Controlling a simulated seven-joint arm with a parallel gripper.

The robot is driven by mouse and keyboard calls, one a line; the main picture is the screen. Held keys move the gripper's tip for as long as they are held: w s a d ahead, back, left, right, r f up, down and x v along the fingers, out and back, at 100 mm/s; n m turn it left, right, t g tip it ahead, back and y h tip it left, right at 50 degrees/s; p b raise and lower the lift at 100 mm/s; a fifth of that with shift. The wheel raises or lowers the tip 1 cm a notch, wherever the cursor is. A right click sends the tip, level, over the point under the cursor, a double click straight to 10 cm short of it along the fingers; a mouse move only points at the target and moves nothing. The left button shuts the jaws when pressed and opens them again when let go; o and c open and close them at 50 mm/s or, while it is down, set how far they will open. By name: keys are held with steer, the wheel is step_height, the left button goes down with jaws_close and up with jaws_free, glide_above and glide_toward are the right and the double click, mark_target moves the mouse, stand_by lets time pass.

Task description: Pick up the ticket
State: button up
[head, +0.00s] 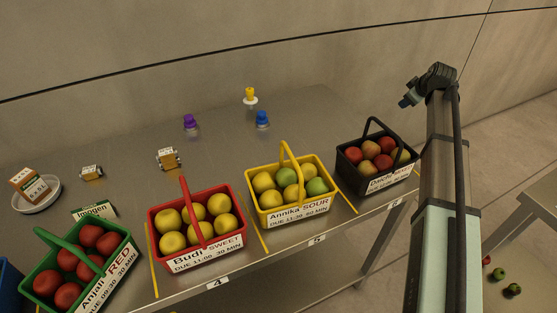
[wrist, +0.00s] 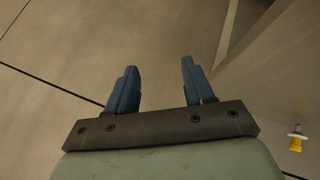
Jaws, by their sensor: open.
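A pale card marked "Imogen" (head: 94,212), the one loose ticket I can make out, lies on the metal table just behind the green basket in the head view. Its lower part is hidden by the basket's rim and handle. Other white labels sit on the fronts of the baskets. My gripper (wrist: 159,66) is open and empty in the wrist view, its two blue fingers apart over bare wall and floor. The ticket is not in the wrist view. In the head view my arm rises at the right, far from the ticket; its fingers are not clear there.
Along the table's front stand a green basket (head: 48,291) of red apples, a red one (head: 152,222), a yellow one (head: 252,205) and a black one (head: 345,180). Behind are small bottles (head: 262,120), boxed devices (head: 168,158) and a white dish (head: 38,205).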

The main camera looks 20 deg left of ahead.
steer(key=s+a+r+n+g, duration=0.15)
steer(key=s+a, duration=0.35)
steer(key=a, duration=0.8)
steer(key=s+a+f+n+g+y, duration=0.15)
steer(key=s+a, duration=0.25)
steer(key=a, duration=0.9)
steer(key=s+a+r+n+g, duration=0.1)
steer(key=s+a+r+n, duration=0.3)
steer(key=a, duration=0.9)
steer(key=s+a+f+g, duration=0.1)
steer(key=s+a+g, duration=0.1)
steer(key=s+a, duration=1.05)
step_height(320, 180, up, 4)
steer(key=n+g+h, duration=0.2)
steer(key=n+h, duration=0.2)
steer(key=n, duration=0.4)
glide_above(90, 206)
steer(key=s, duration=0.1)
step_height(90, 206, down, 7)
steer(key=shift+w+a+f, duration=0.1)
steer(key=shift+a, duration=0.05)
steer(key=shift+w+f, duration=0.2)
steer(key=shift+f, duration=1.25)
steer(key=shift+w+f, duration=0.2)
steer(key=shift+f, duration=1.25)
